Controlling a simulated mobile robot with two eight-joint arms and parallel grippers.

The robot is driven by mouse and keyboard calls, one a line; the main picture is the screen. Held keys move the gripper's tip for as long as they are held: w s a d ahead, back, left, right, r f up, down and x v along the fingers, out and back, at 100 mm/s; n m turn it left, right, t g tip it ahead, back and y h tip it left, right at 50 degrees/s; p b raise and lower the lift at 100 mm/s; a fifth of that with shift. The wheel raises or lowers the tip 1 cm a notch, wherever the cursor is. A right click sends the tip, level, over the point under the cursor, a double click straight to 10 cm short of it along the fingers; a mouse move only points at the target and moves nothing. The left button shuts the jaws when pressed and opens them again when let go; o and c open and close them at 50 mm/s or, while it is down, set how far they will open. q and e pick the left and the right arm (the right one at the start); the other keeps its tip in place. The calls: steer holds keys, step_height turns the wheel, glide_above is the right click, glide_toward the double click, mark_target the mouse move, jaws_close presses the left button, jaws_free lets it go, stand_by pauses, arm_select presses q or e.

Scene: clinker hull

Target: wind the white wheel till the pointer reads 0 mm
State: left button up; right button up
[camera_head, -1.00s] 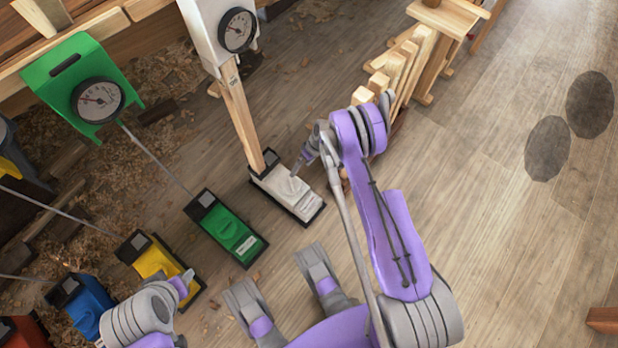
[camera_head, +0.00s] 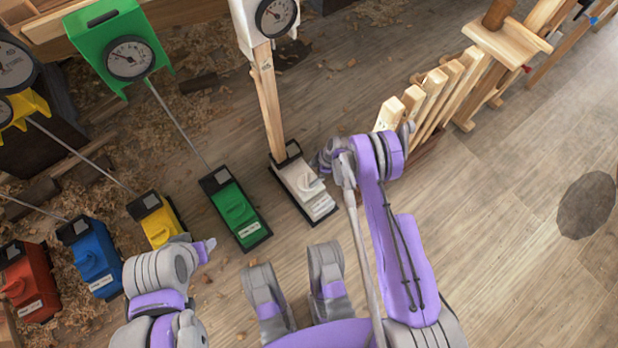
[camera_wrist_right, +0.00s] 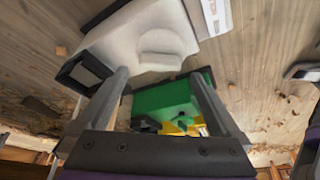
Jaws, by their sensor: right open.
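The white box (camera_head: 297,190) stands on the floor, with a pale wooden post rising from it to a white housing with a round dial (camera_head: 277,15). The dial's pointer is too small to read. The white wheel (camera_head: 314,184) is a small white round part on top of the box; it also shows in the right wrist view (camera_wrist_right: 160,48). My right gripper (camera_head: 322,160) is just right of the box's upper end. In the right wrist view my right gripper (camera_wrist_right: 160,75) has its fingers apart, with nothing visibly held. My left gripper (camera_head: 204,249) is at lower left, its jaws unclear.
Green (camera_head: 236,212), yellow (camera_head: 158,222), blue (camera_head: 95,260) and red (camera_head: 28,283) boxes stand in a row to the left, with thin rods running from several of them. A wooden rack (camera_head: 435,98) stands right of my right gripper.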

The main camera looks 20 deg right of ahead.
mark_target(307, 182)
steer(key=shift+b+x, duration=0.45)
steer(key=shift+x, duration=1.75)
steer(key=shift+c, duration=0.3)
steer(key=c, duration=1.2)
steer(key=shift+o, duration=0.2)
steer(key=shift+m, duration=0.3)
steer(key=m+t, duration=0.1)
steer(key=m, duration=0.1)
steer(key=m+t+h, duration=0.1)
steer(key=m, duration=0.2)
steer(key=shift+s+a+m, duration=0.1)
steer(key=shift+s+m, duration=0.05)
steer(key=shift+m, duration=0.15)
steer(key=m+h, duration=0.1)
steer(key=m, duration=0.2)
steer(key=m+t+h, duration=0.1)
steer(key=m, duration=0.1)
steer(key=shift+a+m, duration=0.1)
steer(key=shift+m, duration=0.3)
